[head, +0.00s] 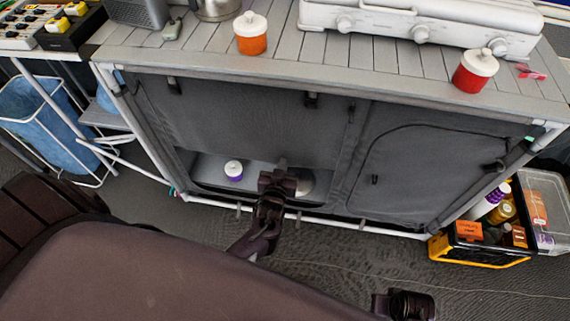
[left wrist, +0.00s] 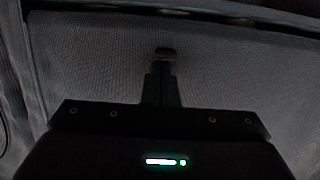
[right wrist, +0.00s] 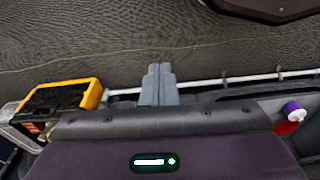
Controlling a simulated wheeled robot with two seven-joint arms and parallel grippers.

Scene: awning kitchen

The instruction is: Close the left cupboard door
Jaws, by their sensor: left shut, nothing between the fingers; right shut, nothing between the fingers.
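The left cupboard door (head: 235,115) is a dark grey fabric panel across the left half of the cupboard front. Below its lower edge a gap shows the light cupboard floor, where a white-lidded jar with a purple band (head: 234,171) stands. My left gripper (head: 282,166) is shut and empty at the door's lower edge, right of the jar; whether it touches the fabric is unclear. In the left wrist view its fingers (left wrist: 164,52) point at the dark fabric close ahead. My right gripper (right wrist: 160,70) is shut and empty over the floor, away from the door.
The right cupboard door (head: 430,165) looks flat in its frame. The slatted counter (head: 380,55) above bears a stove (head: 420,25), an orange jar (head: 250,34) and a red jar (head: 474,71). A yellow-black crate (head: 480,245) stands at the lower right. A blue bin (head: 45,120) stands left.

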